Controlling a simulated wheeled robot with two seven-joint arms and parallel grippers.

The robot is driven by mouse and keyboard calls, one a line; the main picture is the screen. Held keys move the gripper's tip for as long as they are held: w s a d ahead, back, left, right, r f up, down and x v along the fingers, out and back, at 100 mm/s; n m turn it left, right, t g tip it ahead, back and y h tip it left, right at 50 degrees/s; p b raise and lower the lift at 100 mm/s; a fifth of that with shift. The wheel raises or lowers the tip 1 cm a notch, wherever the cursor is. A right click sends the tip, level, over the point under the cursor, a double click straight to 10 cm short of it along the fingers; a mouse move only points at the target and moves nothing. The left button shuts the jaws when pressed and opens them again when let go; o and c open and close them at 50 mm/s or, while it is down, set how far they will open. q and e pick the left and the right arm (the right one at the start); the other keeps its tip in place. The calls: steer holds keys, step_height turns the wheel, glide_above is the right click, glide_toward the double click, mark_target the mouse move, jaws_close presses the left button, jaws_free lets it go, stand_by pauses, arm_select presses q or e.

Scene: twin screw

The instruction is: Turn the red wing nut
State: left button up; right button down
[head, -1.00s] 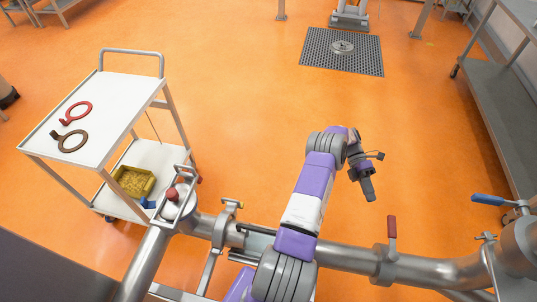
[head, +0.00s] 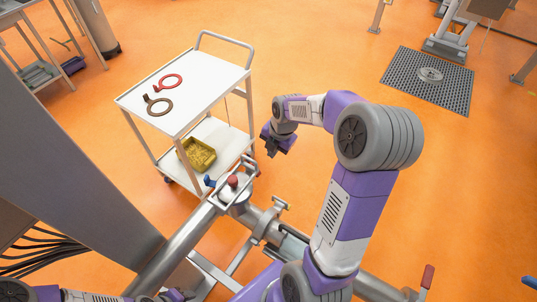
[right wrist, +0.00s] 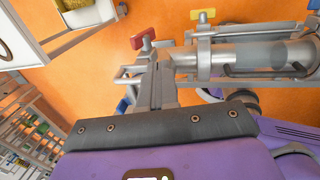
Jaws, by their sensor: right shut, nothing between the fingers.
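The red wing nut (right wrist: 144,36) shows near the top middle of the right wrist view, on a metal clamp by the steel pipe. My right gripper (head: 272,150) is shut and empty, pointing down above the floor between the cart and the pipe. In the right wrist view its closed fingers (right wrist: 156,80) point up the picture toward the wing nut. I see no contact, and the exact gap is unclear. My left gripper is out of view.
A yellow wing nut (right wrist: 203,16) is on a neighbouring clamp. A red knob (head: 233,180) tops the pipe fitting. A white cart (head: 190,122) stands left of my right gripper, with a red ring tool (head: 171,81), a brown ring tool (head: 160,107) and a yellow bin (head: 197,153).

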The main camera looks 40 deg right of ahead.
steer(key=b, duration=0.2)
glide_toward(261, 173)
steer(key=s, duration=0.2)
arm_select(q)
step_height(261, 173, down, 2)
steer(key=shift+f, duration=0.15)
arm_select(e)
steer(key=w, duration=0.1)
steer(key=w+f, duration=0.1)
steer(key=w+a+f, duration=0.1)
steer(key=w, duration=0.1)
steer(key=shift+w+f, duration=0.1)
steer(key=shift+d, duration=0.15)
